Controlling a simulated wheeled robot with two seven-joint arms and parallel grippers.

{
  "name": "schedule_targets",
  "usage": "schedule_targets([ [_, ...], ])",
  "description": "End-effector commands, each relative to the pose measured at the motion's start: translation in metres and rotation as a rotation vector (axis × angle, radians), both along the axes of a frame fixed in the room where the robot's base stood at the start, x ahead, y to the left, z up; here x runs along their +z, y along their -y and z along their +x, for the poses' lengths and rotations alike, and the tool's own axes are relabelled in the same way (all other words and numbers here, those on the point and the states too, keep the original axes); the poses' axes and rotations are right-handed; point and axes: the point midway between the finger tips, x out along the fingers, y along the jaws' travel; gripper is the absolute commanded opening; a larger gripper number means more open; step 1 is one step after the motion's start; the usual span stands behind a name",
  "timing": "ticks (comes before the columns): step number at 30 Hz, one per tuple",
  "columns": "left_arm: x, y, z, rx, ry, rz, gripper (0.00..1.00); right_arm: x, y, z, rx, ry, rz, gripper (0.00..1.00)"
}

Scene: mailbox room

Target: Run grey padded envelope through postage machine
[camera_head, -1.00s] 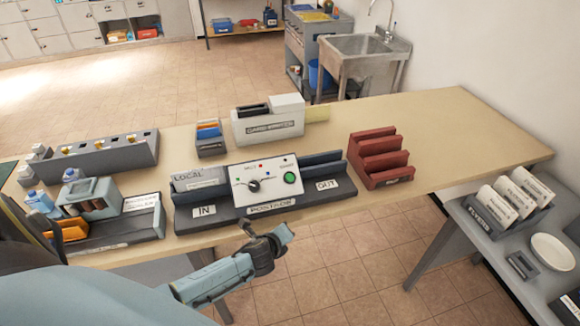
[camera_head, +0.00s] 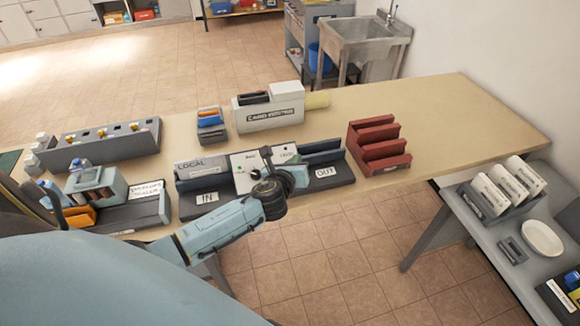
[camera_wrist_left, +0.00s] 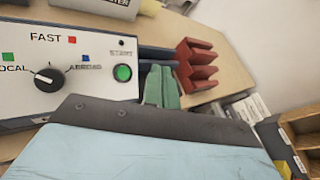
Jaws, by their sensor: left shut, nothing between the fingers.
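The postage machine (camera_head: 343,177) stands on the near side of the table, with an IN tray on its left and an OUT tray on its right. A grey flat piece marked LOCAL (camera_head: 200,166), apparently the padded envelope, stands in the IN side. My left gripper (camera_head: 264,152) is shut and empty in front of the white panel, partly hiding it. In the left wrist view, the gripper's teal fingertips (camera_wrist_left: 161,72) are just right of the green START button (camera_wrist_left: 122,73). The dial (camera_wrist_left: 48,78) points up-left towards LOCAL. My right gripper is not in view.
A red rack (camera_head: 380,147) stands right of the machine, and a card printer (camera_head: 270,115) behind it. A sealer (camera_head: 97,188) stands to the left. The table's right end is clear. A lower side table (camera_head: 490,242) is at the right.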

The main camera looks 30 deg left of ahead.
Motion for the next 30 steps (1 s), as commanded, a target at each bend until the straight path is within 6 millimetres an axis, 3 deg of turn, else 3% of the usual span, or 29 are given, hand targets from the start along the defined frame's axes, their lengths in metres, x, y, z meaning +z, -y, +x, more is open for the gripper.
schedule_targets([
  [15,-0.053,-0.026,0.022,0.001,0.0,0.0,0.0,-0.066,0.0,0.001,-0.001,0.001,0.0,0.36],
  [21,-0.066,-0.033,0.028,0.001,0.0,0.0,0.0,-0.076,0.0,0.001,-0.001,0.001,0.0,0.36],
  [30,-0.069,-0.036,0.03,0.0,0.0,-0.001,0.0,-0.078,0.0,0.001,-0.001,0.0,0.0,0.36],
])
